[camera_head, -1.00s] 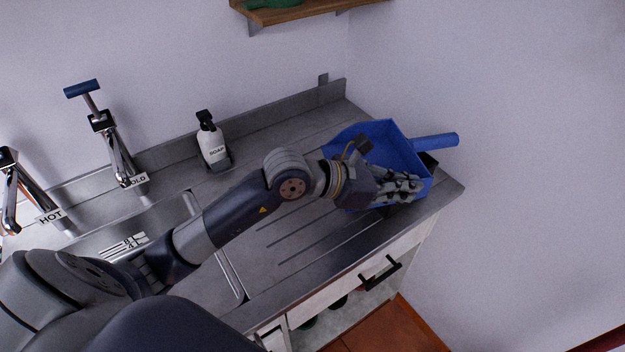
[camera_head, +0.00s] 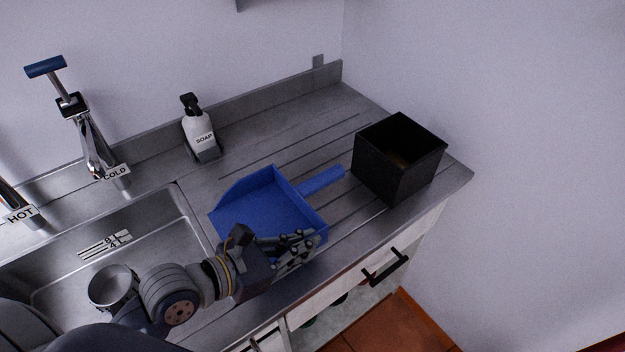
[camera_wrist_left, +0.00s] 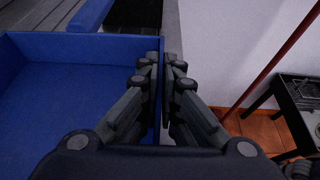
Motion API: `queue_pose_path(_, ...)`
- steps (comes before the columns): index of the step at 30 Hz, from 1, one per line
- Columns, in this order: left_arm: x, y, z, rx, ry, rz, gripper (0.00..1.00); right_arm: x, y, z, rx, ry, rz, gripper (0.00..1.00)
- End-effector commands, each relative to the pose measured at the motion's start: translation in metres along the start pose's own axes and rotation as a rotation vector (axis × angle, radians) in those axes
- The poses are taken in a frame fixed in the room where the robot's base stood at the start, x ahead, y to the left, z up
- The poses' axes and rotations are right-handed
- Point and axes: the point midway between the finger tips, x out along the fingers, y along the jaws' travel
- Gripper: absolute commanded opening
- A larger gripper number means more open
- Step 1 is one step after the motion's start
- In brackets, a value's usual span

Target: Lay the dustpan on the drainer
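The blue dustpan (camera_head: 262,204) is over the grooved steel drainer (camera_head: 300,146), open side up, its handle pointing right and back. I cannot tell whether its underside touches the drainer. My left gripper (camera_head: 305,247) is at the dustpan's near right side. In the left wrist view the dustpan (camera_wrist_left: 70,95) fills the left side, and the fingers of my left gripper (camera_wrist_left: 162,75) are closed on its side wall. My right gripper is not in view.
A black open box (camera_head: 398,160) stands on the drainer's right end, just beyond the handle. A soap bottle (camera_head: 200,132) stands at the back. The sink (camera_head: 160,215) at left holds a metal cup (camera_head: 112,285). The drainer's back part is clear.

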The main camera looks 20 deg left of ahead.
Motion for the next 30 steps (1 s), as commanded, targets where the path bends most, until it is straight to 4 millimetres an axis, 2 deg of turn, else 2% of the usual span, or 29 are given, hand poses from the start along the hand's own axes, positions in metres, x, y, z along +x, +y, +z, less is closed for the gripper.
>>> queue_pose_path(4,0.015,0.021,0.002,0.010,-0.006,0.006,0.00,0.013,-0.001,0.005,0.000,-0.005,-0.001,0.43)
queue_pose_path(6,0.024,0.037,0.010,0.008,-0.001,0.005,0.00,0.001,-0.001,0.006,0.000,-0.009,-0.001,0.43)
queue_pose_path(16,0.071,0.104,0.019,0.005,-0.001,0.005,0.00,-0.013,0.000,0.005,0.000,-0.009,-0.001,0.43)
queue_pose_path(25,0.088,0.128,0.022,0.003,-0.002,0.004,0.00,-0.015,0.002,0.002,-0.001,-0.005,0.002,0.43)
queue_pose_path(30,0.099,0.128,-0.004,-0.001,0.003,0.002,0.00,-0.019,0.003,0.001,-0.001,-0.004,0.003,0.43)
